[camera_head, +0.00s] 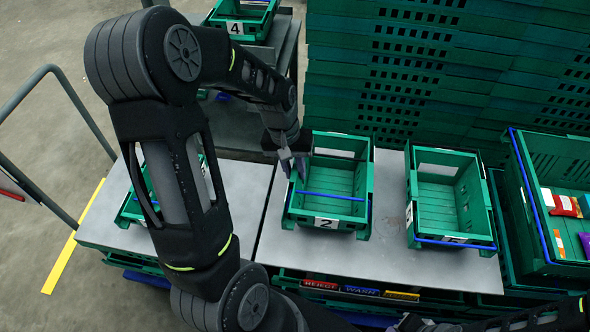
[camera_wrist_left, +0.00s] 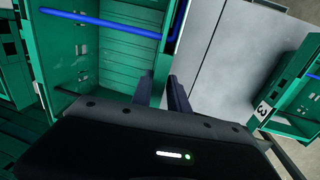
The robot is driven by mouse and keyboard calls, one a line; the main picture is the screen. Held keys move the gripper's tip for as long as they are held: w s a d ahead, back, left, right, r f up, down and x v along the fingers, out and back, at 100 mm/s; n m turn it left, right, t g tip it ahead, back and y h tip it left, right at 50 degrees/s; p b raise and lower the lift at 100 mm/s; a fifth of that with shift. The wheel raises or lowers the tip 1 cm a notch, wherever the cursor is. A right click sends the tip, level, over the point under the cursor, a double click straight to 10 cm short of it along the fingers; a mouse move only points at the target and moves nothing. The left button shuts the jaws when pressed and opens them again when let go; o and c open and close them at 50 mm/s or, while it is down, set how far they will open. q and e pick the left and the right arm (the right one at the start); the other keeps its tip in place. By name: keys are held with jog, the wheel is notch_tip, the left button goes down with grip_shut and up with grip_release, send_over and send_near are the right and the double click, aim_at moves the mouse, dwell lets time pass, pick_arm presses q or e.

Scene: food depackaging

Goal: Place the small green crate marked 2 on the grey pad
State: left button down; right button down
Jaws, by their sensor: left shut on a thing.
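The small green crate marked 2 (camera_head: 352,224) is upright near the middle of the head view, with a blue bar across it and an empty inside. It lies over the grey pad (camera_head: 370,270); I cannot tell whether it touches it. My left gripper (camera_head: 291,168) is shut on the crate's left wall. In the left wrist view, the gripper's fingers (camera_wrist_left: 164,92) grip the crate's edge, and the crate's bare inside (camera_wrist_left: 105,65) shows on the left.
Another green crate (camera_head: 450,229) stands on the right, with a narrow gap between. A crate marked 3 (camera_wrist_left: 276,121) is left of it, mostly hidden behind my arm in the head view. Stacked green crates (camera_head: 400,75) rise behind. A crate marked 4 (camera_head: 257,25) is at the back.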

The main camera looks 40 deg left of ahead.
pick_arm(q)
jog(key=shift+f, duration=0.3)
jog(key=shift+f, duration=0.15)
jog(key=c, duration=1.3)
grip_release()
jog(key=r, duration=0.4)
jog(key=a+r, duration=0.1)
jog(key=r, duration=0.3)
jog(key=s+r, duration=0.1)
jog(key=r, duration=0.3)
jog(key=shift+a+r+b, duration=0.1)
jog(key=shift+a+b, duration=0.2)
